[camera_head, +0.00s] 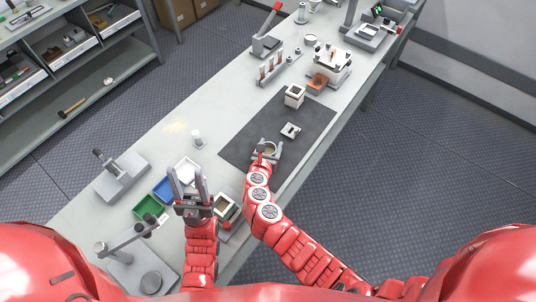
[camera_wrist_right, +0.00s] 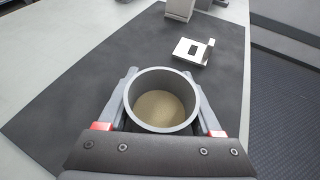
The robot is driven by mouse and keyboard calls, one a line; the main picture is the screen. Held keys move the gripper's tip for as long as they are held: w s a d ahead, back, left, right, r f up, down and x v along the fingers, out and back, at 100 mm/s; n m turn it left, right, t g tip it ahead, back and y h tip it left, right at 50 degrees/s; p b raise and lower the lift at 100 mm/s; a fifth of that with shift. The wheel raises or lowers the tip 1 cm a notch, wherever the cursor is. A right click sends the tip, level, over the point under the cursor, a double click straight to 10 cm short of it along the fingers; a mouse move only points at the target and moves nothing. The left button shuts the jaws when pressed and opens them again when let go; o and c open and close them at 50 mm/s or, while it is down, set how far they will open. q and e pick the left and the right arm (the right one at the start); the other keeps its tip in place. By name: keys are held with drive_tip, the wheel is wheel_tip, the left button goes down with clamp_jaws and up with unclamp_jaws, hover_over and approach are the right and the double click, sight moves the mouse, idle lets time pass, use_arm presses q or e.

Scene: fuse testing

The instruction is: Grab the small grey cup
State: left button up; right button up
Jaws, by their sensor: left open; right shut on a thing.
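The small grey cup (camera_wrist_right: 163,98) is round, open at the top, with a sandy tan material in the bottom. It stands upright between the fingers of my right gripper (camera_wrist_right: 163,112), which is shut on it. In the head view the right gripper (camera_head: 265,150) is over the dark mat, and the cup (camera_head: 268,147) shows only partly there. My left gripper (camera_head: 188,186) is open and empty, fingers pointing up the picture, above the small trays on the bench. I cannot tell whether the cup touches the mat.
A dark mat (camera_head: 235,152) lies on the bench (camera_head: 160,125). A small metal piece with a square hole (camera_wrist_right: 190,51) and a pale square block (camera_head: 294,96) are on the mat. Blue (camera_head: 164,189) and green (camera_head: 148,207) trays are near the left gripper. Racks and devices stand further back.

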drive_tip(key=c, duration=0.4)
drive_tip(key=shift+r, duration=0.15)
